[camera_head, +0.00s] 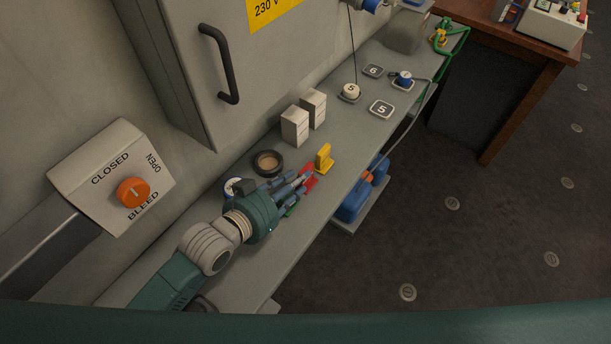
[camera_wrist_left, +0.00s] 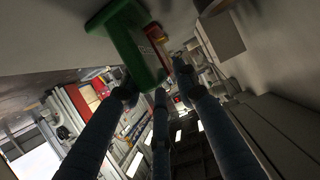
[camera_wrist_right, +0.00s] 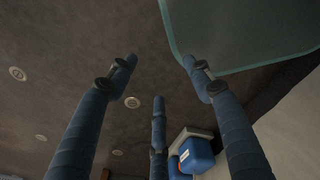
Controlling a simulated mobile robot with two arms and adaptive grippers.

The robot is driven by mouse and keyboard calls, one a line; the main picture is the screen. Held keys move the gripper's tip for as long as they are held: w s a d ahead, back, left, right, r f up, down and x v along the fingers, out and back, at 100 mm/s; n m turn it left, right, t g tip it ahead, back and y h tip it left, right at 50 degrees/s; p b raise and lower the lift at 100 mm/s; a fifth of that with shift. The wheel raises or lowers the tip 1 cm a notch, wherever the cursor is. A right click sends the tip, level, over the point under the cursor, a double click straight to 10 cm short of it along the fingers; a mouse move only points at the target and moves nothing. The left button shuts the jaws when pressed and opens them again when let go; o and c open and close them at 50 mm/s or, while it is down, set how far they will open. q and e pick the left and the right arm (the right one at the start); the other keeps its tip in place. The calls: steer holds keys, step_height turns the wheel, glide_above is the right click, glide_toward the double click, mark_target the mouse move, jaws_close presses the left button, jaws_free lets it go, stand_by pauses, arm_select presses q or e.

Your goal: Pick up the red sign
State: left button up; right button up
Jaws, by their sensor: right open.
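The red sign (camera_head: 310,183) shows in the head view as a small red piece on the grey bench, just past my left gripper (camera_head: 297,186) and partly hidden by its fingers. In the left wrist view a red piece (camera_wrist_left: 154,34) shows behind a green one (camera_wrist_left: 132,48), just beyond the fingertips. My left gripper (camera_wrist_left: 155,85) has its fingers apart there; I see nothing clasped between them. A yellow sign (camera_head: 324,158) stands beside the red one. My right gripper (camera_wrist_right: 160,65) is open and empty above the dark floor, and is outside the head view.
On the bench (camera_head: 350,132) stand a dark round container (camera_head: 267,163), two white boxes (camera_head: 295,126) and numbered pads (camera_head: 381,109). A grey cabinet (camera_head: 200,70) rises behind. Blue containers (camera_head: 353,205) sit below the bench's front edge. The floor at right is largely clear.

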mark_target(307, 183)
arm_select(q)
steer(key=x, duration=0.5)
steer(key=shift+w+d+p, duration=0.2)
steer(key=shift+p, duration=0.15)
jaws_close()
